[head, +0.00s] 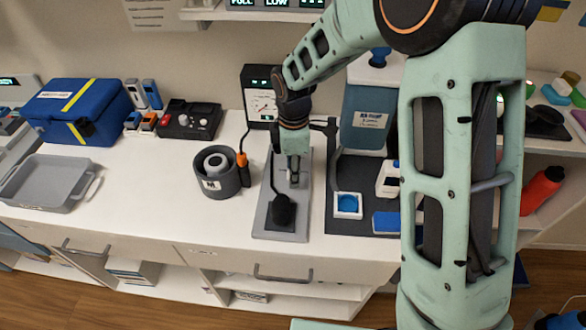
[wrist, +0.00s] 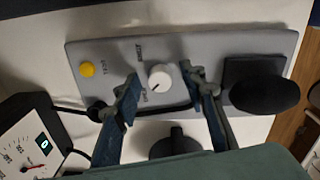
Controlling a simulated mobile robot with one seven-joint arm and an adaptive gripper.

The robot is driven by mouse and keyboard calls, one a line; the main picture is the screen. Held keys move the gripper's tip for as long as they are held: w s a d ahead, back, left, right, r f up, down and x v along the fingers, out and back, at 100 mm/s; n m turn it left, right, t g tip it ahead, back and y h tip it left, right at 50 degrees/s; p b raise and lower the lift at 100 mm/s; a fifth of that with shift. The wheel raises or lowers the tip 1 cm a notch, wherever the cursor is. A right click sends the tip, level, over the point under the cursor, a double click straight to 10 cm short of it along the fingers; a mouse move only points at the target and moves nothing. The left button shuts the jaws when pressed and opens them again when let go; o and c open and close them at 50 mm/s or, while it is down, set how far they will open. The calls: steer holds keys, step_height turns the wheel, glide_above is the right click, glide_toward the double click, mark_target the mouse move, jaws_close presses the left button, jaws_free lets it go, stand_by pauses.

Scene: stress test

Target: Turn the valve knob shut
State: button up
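The white valve knob (wrist: 160,77) sits on a flat grey panel (wrist: 210,52), with a dark pointer line and small, hard-to-read lettering beside it. My gripper (wrist: 161,72) is open, one finger on each side of the knob, with a visible gap on both sides. In the head view my gripper (head: 293,180) points down over the panel (head: 263,222) and hides the knob. A yellow button (wrist: 87,69) is at the panel's left in the wrist view. A black rounded piece on a square base (wrist: 264,94) is at its right.
A dial gauge (head: 262,105) stands behind the panel; it also shows in the wrist view (wrist: 25,150). A grey round pot (head: 222,180) with an orange-tipped cable stands left of the panel. A dark mat (head: 362,180) with several items lies to the right.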

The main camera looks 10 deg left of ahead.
jaws_close()
steer(key=shift+m, duration=0.3)
steer(key=m+b, duration=0.2)
steer(key=m, duration=0.1)
steer(key=shift+a+f+m, duration=0.1)
steer(key=shift+m, duration=0.2)
steer(key=m+b, duration=0.1)
steer(key=m, duration=0.3)
steer(key=shift+m, duration=0.3)
steer(key=m+b, duration=0.1)
steer(key=m, duration=0.3)
steer(key=shift+h, duration=0.3)
steer(key=shift+a+m+b, duration=0.1)
steer(key=shift+m+b, duration=0.3)
steer(key=shift+m, duration=2.1)
